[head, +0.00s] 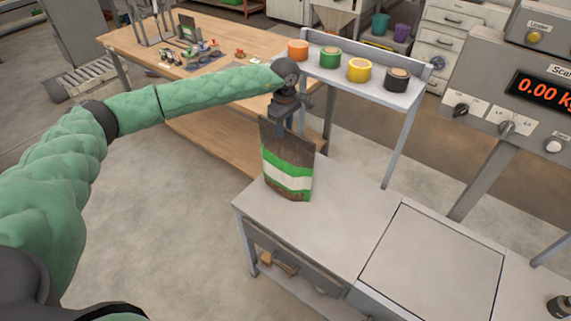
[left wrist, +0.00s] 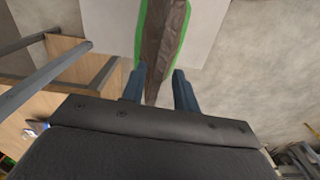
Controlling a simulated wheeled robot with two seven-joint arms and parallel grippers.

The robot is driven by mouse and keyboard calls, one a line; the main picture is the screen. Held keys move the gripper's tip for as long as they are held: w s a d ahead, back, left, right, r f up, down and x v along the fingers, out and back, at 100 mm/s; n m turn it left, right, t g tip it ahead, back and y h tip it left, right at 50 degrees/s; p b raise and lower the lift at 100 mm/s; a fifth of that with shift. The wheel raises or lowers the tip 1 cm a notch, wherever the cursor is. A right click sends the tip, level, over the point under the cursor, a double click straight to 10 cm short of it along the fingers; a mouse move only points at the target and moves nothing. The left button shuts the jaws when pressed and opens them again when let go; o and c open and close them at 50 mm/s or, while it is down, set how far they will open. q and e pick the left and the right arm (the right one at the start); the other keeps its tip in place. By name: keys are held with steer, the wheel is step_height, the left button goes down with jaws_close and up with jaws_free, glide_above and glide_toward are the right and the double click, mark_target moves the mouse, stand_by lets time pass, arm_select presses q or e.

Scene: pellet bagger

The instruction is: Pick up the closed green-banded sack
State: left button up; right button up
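The closed green-banded sack (head: 287,175) is brown with green and white bands. It stands upright near the left corner of the grey metal bench (head: 335,215). My left gripper (head: 284,131) is at its top edge, pointing down. In the left wrist view, the brown top of the sack (left wrist: 163,40) runs between my two fingers (left wrist: 160,85). The fingers are apart, one on each side, with a narrow gap visible beside the right-hand finger. Firm contact is not visible. My right gripper is not in view.
A shelf (head: 375,84) behind the sack carries orange, green, yellow and black rolls. A wooden table (head: 215,110) stands behind to the left. A scale display (head: 540,90) reads 0.00 at the right. A flat plate (head: 435,262) on the bench is clear.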

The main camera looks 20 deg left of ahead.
arm_select(q)
steer(key=shift+f, duration=0.3)
steer(key=shift+c, duration=0.2)
jaws_close()
steer(key=shift+r, duration=0.15)
stand_by(0.9)
